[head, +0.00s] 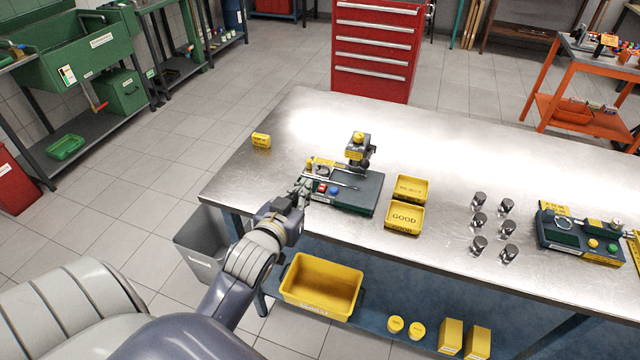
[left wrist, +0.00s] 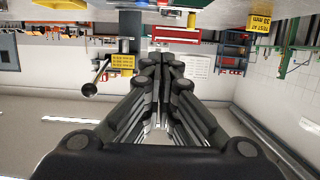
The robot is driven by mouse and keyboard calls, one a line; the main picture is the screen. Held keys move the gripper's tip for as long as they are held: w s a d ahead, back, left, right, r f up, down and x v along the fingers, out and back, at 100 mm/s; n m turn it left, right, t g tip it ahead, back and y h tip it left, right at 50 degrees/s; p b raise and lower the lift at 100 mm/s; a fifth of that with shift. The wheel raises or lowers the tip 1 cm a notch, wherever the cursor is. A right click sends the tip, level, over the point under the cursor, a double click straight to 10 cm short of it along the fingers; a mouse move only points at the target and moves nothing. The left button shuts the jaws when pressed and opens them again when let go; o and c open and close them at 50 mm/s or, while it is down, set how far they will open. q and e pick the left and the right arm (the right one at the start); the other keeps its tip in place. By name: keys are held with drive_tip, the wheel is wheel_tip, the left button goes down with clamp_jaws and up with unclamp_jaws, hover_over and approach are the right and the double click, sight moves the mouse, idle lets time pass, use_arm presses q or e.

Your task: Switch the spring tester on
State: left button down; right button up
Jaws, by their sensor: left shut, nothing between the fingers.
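The spring tester (head: 358,194) is a dark green base with a grey post and a yellow-topped head, at the left part of the metal table. A red button (head: 322,188) and a blue button (head: 335,191) sit on its front left, with a silver lever rod (head: 335,178) behind them. My left gripper (head: 303,188) is shut and empty, just left of the red button; I cannot tell whether it touches the base. In the left wrist view its closed fingers (left wrist: 160,72) point ahead, and small red and blue parts show at the top edge. My right gripper is not in view.
Yellow REJECT (head: 411,187) and GOOD (head: 404,218) trays stand right of the tester. Several metal cylinders (head: 479,220) and another dark green device (head: 580,238) are farther right. The table's back middle is clear.

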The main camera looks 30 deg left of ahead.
use_arm(q)
drive_tip(key=p, duration=0.2)
hover_over(322, 188)
drive_tip(key=s, duration=0.3)
wheel_tip(322, 188, down, 2)
drive_tip(key=f, duration=0.2)
drive_tip(key=f+p, duration=0.1)
drive_tip(key=shift+w+d, duration=0.25)
drive_tip(key=shift+f, duration=0.7)
